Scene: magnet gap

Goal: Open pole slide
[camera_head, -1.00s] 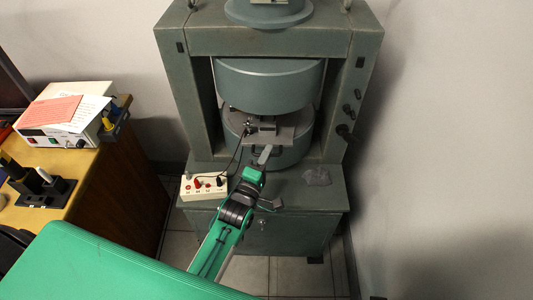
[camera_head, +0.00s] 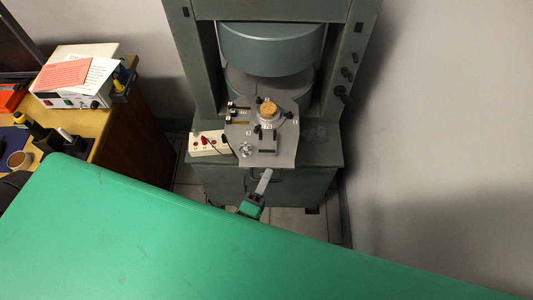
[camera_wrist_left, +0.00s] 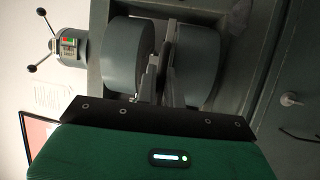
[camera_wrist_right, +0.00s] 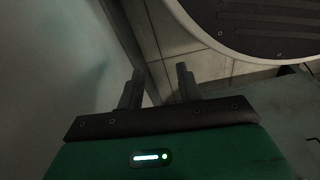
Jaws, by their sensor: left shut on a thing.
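The pole slide (camera_head: 284,152) is a grey plate that sticks out of the front of the green-grey magnet (camera_head: 270,48), from the gap between its two round poles. A round piece with a tan top (camera_head: 268,110) and several small fittings sit on it. My left gripper (camera_head: 264,182) is at the slide's front edge, shut on its handle, which is mostly hidden. In the left wrist view the left fingers (camera_wrist_left: 158,78) point toward the two poles. My right gripper (camera_wrist_right: 158,84) shows only in the right wrist view, with its fingers apart and nothing between them.
A white box with red sockets (camera_head: 208,143) stands on the cabinet ledge left of the slide. A wooden desk (camera_head: 120,125) with a white instrument (camera_head: 72,99) is at the left. A bare wall (camera_head: 450,130) is at the right. My green body covers the foreground.

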